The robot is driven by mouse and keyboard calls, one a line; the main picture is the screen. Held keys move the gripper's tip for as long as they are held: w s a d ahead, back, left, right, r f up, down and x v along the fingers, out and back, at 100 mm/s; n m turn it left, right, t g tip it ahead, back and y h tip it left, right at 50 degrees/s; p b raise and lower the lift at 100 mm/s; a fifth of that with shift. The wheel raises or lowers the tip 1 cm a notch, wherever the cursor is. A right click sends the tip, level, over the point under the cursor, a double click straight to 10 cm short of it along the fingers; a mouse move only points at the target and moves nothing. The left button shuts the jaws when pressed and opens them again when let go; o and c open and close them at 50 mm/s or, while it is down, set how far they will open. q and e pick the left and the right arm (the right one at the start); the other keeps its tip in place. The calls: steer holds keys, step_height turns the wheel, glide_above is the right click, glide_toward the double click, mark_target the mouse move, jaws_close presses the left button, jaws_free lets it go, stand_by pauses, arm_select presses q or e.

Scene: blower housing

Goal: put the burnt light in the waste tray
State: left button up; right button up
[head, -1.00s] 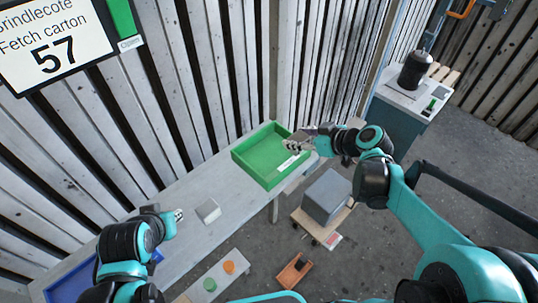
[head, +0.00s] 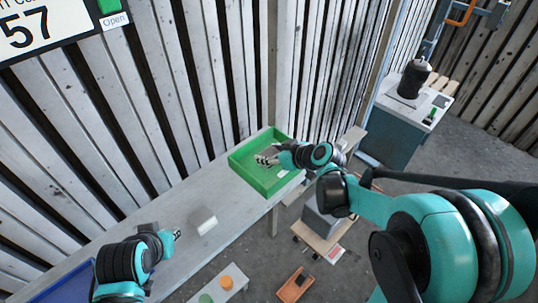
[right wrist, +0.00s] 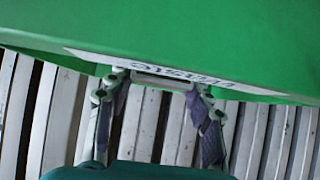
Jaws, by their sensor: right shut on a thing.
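The green tray (head: 246,181) stands at the far end of the grey bench, with a label on its side; the label's text is upside down in the right wrist view, where the green wall (right wrist: 200,35) fills the top. My right gripper (head: 267,159) is over the tray's inside in the head view. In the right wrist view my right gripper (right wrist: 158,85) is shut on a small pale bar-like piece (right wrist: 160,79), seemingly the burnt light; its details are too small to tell. My left gripper (head: 177,235) is above the bench; its jaws are too small to read.
A pale block (head: 203,221) lies on the bench beside my left gripper. A blue tray (head: 62,290) is at lower left. A grey box (head: 322,224) is on a low stand right of the bench. An orange tray (head: 296,285) is below. A plank wall stands behind.

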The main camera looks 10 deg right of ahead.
steer(key=o, duration=1.2)
steer(key=shift+f, duration=0.1)
